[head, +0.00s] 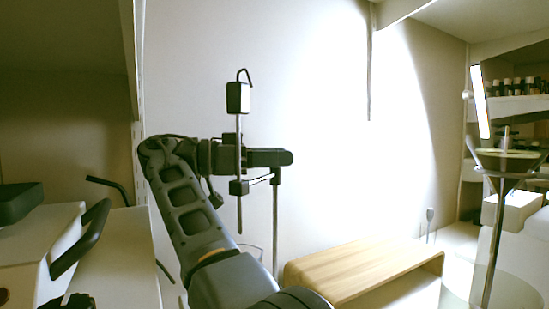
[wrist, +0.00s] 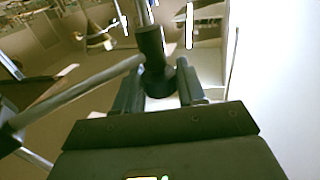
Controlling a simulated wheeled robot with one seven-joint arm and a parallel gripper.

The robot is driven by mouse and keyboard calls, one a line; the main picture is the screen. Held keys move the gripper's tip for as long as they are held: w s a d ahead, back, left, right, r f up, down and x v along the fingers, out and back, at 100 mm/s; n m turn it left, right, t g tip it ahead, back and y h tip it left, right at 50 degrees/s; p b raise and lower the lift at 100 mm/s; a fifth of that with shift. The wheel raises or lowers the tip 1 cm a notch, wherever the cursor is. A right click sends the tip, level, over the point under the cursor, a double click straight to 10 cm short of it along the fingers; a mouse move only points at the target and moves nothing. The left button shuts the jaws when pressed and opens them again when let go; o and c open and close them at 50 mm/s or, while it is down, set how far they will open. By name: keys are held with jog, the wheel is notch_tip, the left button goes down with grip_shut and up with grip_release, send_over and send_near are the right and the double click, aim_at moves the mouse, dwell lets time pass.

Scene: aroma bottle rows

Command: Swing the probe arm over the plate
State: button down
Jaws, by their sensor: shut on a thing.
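The probe arm shows in the head view as a vertical metal rod (head: 239,135) with a dark block and hook at its top and a smaller dark block lower down. A thin upright post (head: 276,225) stands just right of it. My gripper (head: 230,157) is at the rod's middle height, in front of the pale wall. In the wrist view my gripper (wrist: 158,85) has its fingers on both sides of a dark cylindrical piece (wrist: 152,62) of the probe arm, with a metal rod (wrist: 80,92) running left from it. I cannot clearly tell which thing is the plate.
A wooden bench-like stand (head: 360,268) is at lower right. A round greenish disc (head: 507,153) on a metal stand is at far right, before shelves of small bottles (head: 515,86). White boxes with a dark handle (head: 82,240) are at left. A pale wall rises behind my gripper.

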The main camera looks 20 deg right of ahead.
jog(key=shift+f, duration=0.2)
jog(key=c, duration=1)
grip_release()
jog(key=shift+o, duration=1.1)
jog(key=shift+r, duration=0.1)
jog(key=shift+n+t, duration=0.3)
jog(key=shift+t, duration=0.1)
